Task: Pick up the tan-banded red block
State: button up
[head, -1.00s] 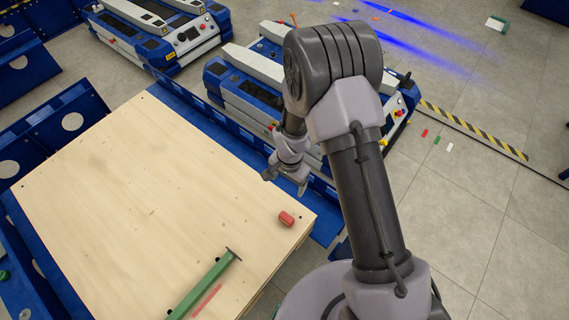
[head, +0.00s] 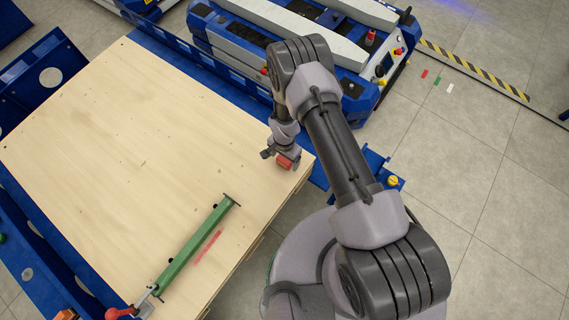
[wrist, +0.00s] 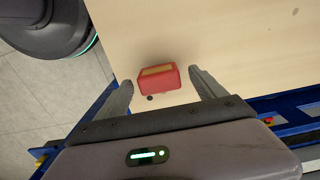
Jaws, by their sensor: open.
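The red block (head: 285,163) sits on the wooden table top (head: 130,130), near its right corner in the head view. In the wrist view the red block (wrist: 158,79) shows a tan band on its upper face. My gripper (wrist: 160,84) is open, with one finger on each side of the block and a visible gap on both sides. In the head view my gripper (head: 281,158) is right at the block and partly covers it. I cannot tell the exact height of the fingertips above the table.
A green bar (head: 197,243) lies on the table, with a red stripe (head: 207,247) beside it. A red-handled clamp (head: 123,312) is at the near edge. A blue and white lift cart (head: 300,35) stands behind the table. The table's middle is clear.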

notch_tip(320, 180, down, 2)
jog(key=shift+f, duration=0.1)
jog(key=shift+r, duration=0.2)
jog(key=c, duration=1.6)
